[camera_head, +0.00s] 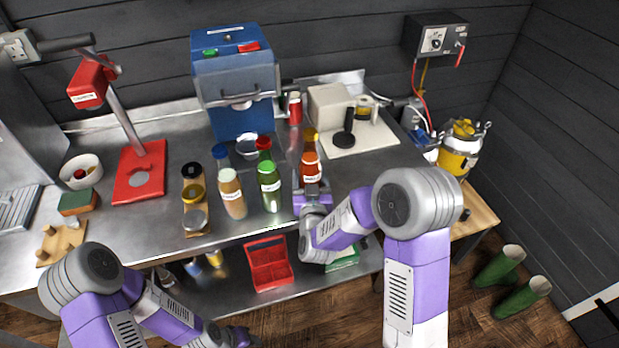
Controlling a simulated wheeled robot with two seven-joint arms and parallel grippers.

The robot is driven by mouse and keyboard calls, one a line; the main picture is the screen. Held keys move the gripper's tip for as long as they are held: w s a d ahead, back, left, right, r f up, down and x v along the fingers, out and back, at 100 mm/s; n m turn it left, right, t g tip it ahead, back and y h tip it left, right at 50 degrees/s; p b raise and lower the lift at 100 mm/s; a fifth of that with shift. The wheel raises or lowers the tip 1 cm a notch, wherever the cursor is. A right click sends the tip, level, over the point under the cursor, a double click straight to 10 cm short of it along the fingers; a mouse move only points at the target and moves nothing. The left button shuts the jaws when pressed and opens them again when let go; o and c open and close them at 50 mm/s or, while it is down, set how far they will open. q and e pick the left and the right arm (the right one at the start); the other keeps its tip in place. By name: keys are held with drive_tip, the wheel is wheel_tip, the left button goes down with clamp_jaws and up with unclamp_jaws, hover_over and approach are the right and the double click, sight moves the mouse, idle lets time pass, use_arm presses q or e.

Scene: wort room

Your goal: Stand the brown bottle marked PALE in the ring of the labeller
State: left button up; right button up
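Several bottles stand on the steel bench, and their label words are too small to read, so I cannot tell which is marked PALE.
A blue machine (236,85) stands behind. A red stand (138,172) is left. A red crate (268,262) sits on the lower shelf.

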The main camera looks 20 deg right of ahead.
drive_tip(key=shift+f, duration=0.1)
drive_tip(key=o, duration=1.5)
drive_tip(key=shift+r, duration=0.2)
drive_tip(key=s, duration=0.3)
drive_tip(key=s+a, duration=0.1)
drive_tip(key=s, duration=0.2)
drive_tip(key=shift+s+a+p, duration=0.1)
drive_tip(key=shift+a+p, duration=0.05)
drive_tip(key=shift+p, duration=0.25)
drive_tip(key=shift+s+a+p, duration=0.15)
drive_tip(key=shift+s+p, duration=0.8)
drive_tip(key=shift+p, duration=0.75)
drive_tip(key=shift+s+a+p, duration=0.2)
drive_tip(key=shift+s+p, duration=0.7)
drive_tip(key=shift+p, duration=0.75)
drive_tip(key=shift+s+a+p, duration=0.15)
drive_tip(key=shift+s+p, duration=0.8)
drive_tip(key=shift+p, duration=0.75)
